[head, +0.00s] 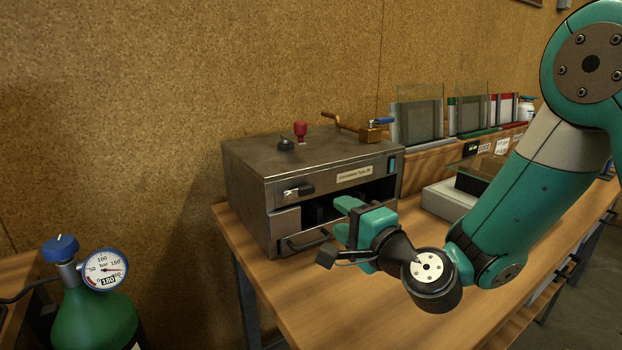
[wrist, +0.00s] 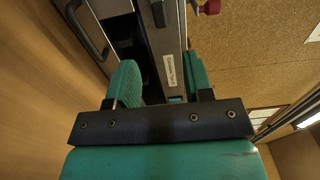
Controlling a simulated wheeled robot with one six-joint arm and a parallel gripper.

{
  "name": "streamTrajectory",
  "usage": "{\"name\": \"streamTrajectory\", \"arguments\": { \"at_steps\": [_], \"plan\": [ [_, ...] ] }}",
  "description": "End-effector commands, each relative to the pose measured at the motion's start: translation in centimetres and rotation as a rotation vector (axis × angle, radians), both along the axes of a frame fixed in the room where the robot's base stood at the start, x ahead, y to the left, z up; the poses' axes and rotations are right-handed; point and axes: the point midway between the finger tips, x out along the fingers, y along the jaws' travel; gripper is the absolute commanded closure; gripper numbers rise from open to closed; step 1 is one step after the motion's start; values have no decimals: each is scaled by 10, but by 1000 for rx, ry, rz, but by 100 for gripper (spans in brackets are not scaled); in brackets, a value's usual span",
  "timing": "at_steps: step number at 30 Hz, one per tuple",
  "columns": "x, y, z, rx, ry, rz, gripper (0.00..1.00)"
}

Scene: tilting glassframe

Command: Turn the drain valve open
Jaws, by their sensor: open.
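A grey metal tank box (head: 250,165) stands on the wooden bench. On its top, a brass valve (head: 371,134) with a blue lever (head: 383,121) sits at the back right, joined to a brass pipe; it looks like the drain valve. The lever lies roughly level. My gripper (head: 348,206) is in front of the box's open front slot, below and left of the valve, touching nothing I can make out. In the wrist view its green fingers (wrist: 163,80) are apart and empty, with the box front beyond them. The valve is not clearly visible in the wrist view.
A red knob (head: 301,129) and a black knob (head: 285,143) stand on the box top. A black-handled latch (head: 298,190) juts from its front. Glass panels in racks (head: 420,115) stand behind right. A green gas cylinder (head: 90,318) is at lower left.

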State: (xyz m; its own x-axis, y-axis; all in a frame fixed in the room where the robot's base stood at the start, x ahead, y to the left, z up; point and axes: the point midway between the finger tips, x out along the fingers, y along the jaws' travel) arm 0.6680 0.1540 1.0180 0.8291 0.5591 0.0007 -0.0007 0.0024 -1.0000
Motion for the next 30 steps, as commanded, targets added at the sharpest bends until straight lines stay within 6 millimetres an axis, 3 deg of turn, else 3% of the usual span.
{"name": "streamTrajectory", "arguments": {
  "at_steps": [1,21,30],
  "plan": [
    [6,5,8,-3,1,2,53],
    [82,57,4,-4,-1,4,53],
    [96,65,0,-2,0,1,53]
  ]
}}
